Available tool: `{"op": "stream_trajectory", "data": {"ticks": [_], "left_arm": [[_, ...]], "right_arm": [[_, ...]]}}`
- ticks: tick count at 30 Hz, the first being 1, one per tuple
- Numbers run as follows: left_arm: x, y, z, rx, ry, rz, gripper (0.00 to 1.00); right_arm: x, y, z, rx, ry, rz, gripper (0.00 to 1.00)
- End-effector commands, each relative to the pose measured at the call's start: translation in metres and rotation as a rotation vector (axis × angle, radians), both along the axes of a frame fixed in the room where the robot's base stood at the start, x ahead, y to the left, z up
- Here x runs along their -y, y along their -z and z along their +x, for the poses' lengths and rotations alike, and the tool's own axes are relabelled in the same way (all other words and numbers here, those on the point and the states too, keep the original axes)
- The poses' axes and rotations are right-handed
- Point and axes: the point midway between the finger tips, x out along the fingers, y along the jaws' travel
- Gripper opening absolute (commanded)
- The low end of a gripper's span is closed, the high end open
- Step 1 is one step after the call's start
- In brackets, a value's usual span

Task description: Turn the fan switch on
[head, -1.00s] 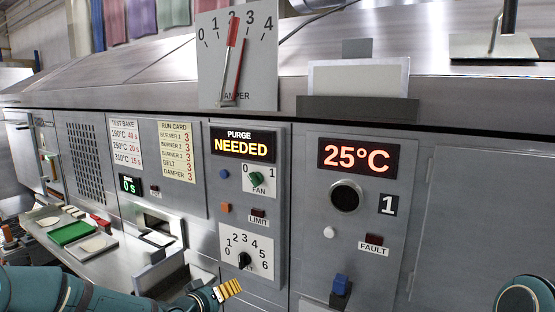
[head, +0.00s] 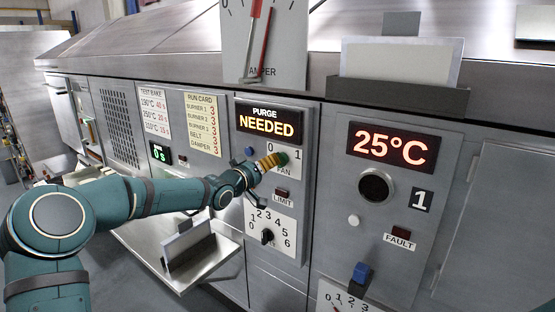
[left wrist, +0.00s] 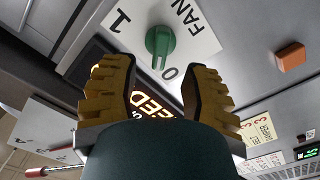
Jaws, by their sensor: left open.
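The fan switch is a green knob (left wrist: 160,42) on a white plate (left wrist: 188,36) marked 0, 1 and FAN, on the grey front panel. In the left wrist view its narrow end points towards the 0. In the head view the knob (head: 283,158) is partly hidden behind my left gripper (head: 271,162). My left gripper is open, with its yellow ridged fingers (left wrist: 158,90) apart and nothing between them. The knob shows just beyond the fingertips, apart from them in the wrist view. My right gripper is out of view.
Above the switch a display (head: 268,121) reads PURGE NEEDED. Below are a LIMIT lamp (head: 281,192) and a numbered dial (head: 268,236). An orange button (left wrist: 290,56) is close beside the switch plate. A metal shelf (head: 205,268) juts out under my left arm.

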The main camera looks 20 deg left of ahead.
Motion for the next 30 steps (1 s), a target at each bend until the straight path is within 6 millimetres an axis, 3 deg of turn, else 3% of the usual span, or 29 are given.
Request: {"op": "stream_trajectory", "data": {"ticks": [3,9,22,23,26,27,30], "left_arm": [[0.008,-0.001,0.021,0.001,0.002,-0.002,0.46],[0.015,-0.001,0.041,0.000,0.001,-0.001,0.46],[0.017,0.000,0.048,-0.001,-0.001,0.000,0.46],[0.017,0.000,0.048,-0.001,-0.001,0.000,0.42],[0.017,0.000,0.048,-0.001,-0.001,0.000,0.07],[0.017,0.000,0.048,-0.001,-0.001,0.000,0.00],[0.017,0.000,0.048,-0.001,-0.001,0.000,0.00]], "right_arm": [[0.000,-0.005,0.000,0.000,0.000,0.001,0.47],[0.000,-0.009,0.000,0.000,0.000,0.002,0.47],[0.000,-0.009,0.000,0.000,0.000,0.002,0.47],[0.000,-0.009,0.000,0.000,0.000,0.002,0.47],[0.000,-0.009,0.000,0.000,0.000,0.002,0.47],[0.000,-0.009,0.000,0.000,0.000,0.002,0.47],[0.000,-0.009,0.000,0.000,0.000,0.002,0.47]]}}
